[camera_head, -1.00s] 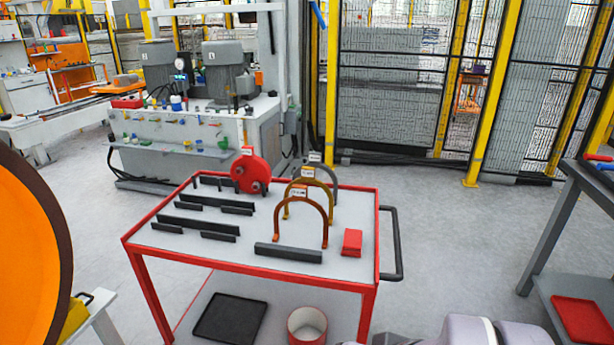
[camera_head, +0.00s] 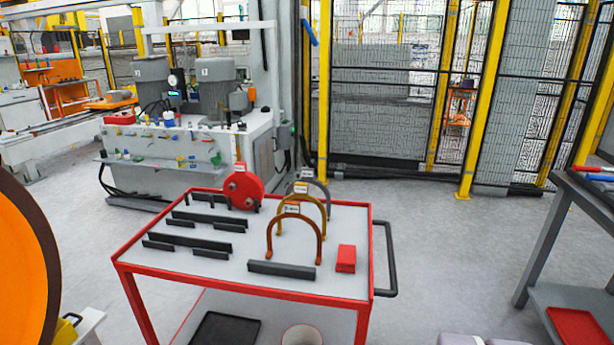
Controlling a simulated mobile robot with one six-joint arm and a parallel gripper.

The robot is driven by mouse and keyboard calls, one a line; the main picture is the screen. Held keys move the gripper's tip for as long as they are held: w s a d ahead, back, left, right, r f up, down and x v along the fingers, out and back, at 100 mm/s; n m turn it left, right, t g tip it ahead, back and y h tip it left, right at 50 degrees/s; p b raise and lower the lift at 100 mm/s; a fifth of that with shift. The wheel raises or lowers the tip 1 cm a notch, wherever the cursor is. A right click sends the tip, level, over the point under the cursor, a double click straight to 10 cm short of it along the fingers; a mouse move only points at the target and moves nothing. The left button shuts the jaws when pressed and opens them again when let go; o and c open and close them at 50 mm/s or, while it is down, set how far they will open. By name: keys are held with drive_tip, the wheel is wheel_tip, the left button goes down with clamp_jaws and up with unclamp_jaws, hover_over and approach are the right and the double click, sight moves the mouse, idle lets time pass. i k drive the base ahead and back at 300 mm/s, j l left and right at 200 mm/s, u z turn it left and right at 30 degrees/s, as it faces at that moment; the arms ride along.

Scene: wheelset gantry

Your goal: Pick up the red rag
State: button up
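The red rag (camera_head: 346,259) is a small folded red block lying on the right part of the red-framed cart's white top (camera_head: 335,285). It sits near the cart's right edge, apart from the orange horseshoe-shaped gauge (camera_head: 295,238) and the dark bar (camera_head: 282,270) to its left. Nothing covers it. My gripper is not in view. Pale rounded parts at the bottom edge look like my own arm, but no fingers show.
Dark bars (camera_head: 208,221) and a red disc (camera_head: 243,188) stand on the cart. A black handle (camera_head: 391,258) juts from its right side. A grey bench (camera_head: 575,225) stands at right, a large orange wheel (camera_head: 22,270) at left. Floor between cart and fence is clear.

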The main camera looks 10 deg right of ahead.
sight(347, 258)
drive_tip(key=u, duration=1.7)
drive_tip(key=z, duration=2)
drive_tip(key=i+l+u, duration=0.65)
drive_tip(key=l+u, duration=0.15)
drive_tip(key=i+l+u, duration=0.1)
drive_tip(key=l+u, duration=0.2)
drive_tip(key=l, duration=0.15)
drive_tip(key=i+l+u, duration=0.1)
drive_tip(key=l+u, duration=0.15)
drive_tip(key=l, duration=0.15)
drive_tip(key=i+l+u, duration=0.1)
drive_tip(key=l+u, duration=0.2)
drive_tip(key=l, duration=0.15)
drive_tip(key=l+u, duration=0.25)
drive_tip(key=l, duration=0.15)
